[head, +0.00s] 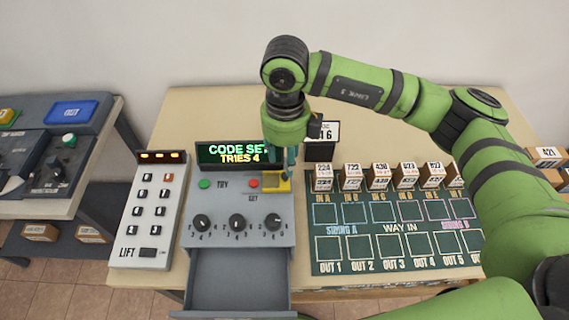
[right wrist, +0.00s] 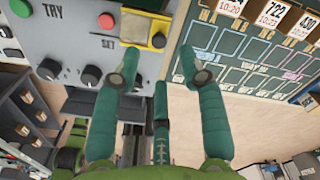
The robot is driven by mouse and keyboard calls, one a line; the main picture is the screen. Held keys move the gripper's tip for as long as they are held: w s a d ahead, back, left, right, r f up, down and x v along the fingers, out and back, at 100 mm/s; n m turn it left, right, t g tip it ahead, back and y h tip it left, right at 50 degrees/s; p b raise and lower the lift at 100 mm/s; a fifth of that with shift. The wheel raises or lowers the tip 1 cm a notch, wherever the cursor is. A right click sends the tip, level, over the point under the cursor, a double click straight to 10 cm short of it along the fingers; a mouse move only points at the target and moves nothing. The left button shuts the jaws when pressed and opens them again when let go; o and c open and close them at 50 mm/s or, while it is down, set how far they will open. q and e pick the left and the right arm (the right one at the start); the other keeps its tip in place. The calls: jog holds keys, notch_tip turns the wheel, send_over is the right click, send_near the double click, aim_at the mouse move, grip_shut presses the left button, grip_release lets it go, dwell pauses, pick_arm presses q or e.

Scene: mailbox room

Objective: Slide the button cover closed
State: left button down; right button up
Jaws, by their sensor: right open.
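The button cover (head: 278,186) is a small yellow piece at the right edge of the grey code panel (head: 240,210), beside the red button (head: 254,183). In the right wrist view the yellow cover (right wrist: 135,28) shows larger, with a dark round knob on its right side. I cannot tell how far it is slid. My right gripper (head: 288,172) points down just over the cover and partly hides it. In the right wrist view its teal fingers (right wrist: 166,60) are spread with nothing between them. One fingertip overlaps the yellow piece; contact is unclear. My left gripper is not in view.
A green-lit screen (head: 230,153) reads "CODE SET" and "TRIES 4". Knobs (head: 237,222) and an open drawer (head: 238,280) lie nearer. A LIFT keypad (head: 150,210) stands left. A dark green board (head: 395,262) with several cards (head: 378,177) lies right.

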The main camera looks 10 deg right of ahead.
aim_at(285, 175)
notch_tip(285, 175, down, 4)
jog(key=shift+r+p, duration=0.1)
jog(key=shift+p, duration=0.65)
jog(key=shift+f, duration=0.7)
grip_shut()
jog(key=shift+a, duration=0.1)
